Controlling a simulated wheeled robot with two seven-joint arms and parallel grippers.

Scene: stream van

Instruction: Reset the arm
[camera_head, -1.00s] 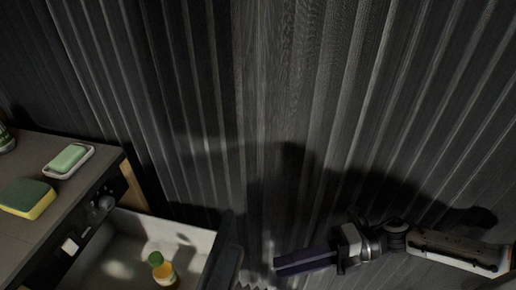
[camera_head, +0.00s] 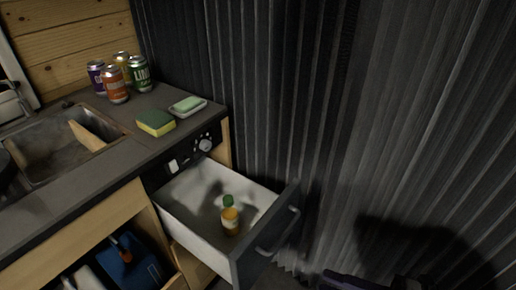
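My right gripper (camera_head: 345,279) shows only partly at the bottom edge, right of the open drawer. Its dark fingers point left, and whether they are open or shut is not clear. My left gripper is not in view. The open drawer (camera_head: 187,218) holds a small orange bottle (camera_head: 230,216) with a green cap, standing upright.
The grey counter (camera_head: 158,147) carries a sponge (camera_head: 156,122), a soap dish with green soap (camera_head: 188,106), several cans (camera_head: 117,84) and a sink (camera_head: 60,146) with a board in it. The drawer front (camera_head: 262,240) juts out. A dark ribbed wall (camera_head: 300,100) stands behind.

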